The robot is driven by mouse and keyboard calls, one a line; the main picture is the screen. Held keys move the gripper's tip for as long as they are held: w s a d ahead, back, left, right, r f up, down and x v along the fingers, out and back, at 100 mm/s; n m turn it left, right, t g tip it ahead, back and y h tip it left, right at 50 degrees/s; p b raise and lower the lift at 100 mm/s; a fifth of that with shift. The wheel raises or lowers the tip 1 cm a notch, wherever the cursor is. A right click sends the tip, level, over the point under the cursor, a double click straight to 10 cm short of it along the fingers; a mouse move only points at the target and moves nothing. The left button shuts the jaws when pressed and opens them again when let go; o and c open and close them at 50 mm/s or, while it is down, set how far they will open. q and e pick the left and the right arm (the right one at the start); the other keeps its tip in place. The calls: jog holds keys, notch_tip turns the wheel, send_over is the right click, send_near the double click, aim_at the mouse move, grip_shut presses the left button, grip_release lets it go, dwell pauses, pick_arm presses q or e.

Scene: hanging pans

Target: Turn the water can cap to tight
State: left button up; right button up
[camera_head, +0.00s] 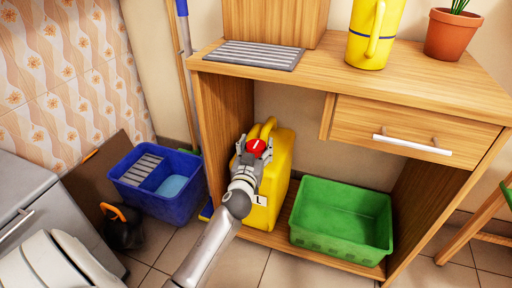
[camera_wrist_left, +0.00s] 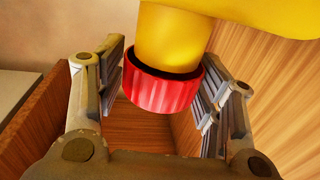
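The yellow water can (camera_head: 278,178) stands upright on the lower shelf of the wooden desk, at its left side. Its red cap (camera_head: 256,146) is on the spout and faces me. My left gripper (camera_head: 254,151) is at the cap, with one finger on each side. In the left wrist view, the ribbed red cap (camera_wrist_left: 163,91) on the yellow neck sits between the spread fingertips (camera_wrist_left: 161,78). The fingers are wide apart and close to the cap's sides; firm contact is not clear. My right gripper is not in view.
A green crate (camera_head: 340,252) stands right of the can on the shelf. A blue bucket (camera_head: 160,203) is on the floor to the left. The desk top holds a yellow pitcher (camera_head: 363,45), a plant pot (camera_head: 451,36) and a grey mat (camera_head: 255,54). A desk drawer (camera_head: 415,129) overhangs the right.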

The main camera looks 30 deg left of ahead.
pick_arm(q)
jog(key=shift+o, duration=0.6)
jog(key=shift+f, duration=0.1)
jog(key=shift+s, duration=0.1)
jog(key=shift+s+d, duration=0.15)
jog(key=shift+s, duration=0.15)
jog(key=v, duration=1.1)
jog(key=shift+s, duration=0.1)
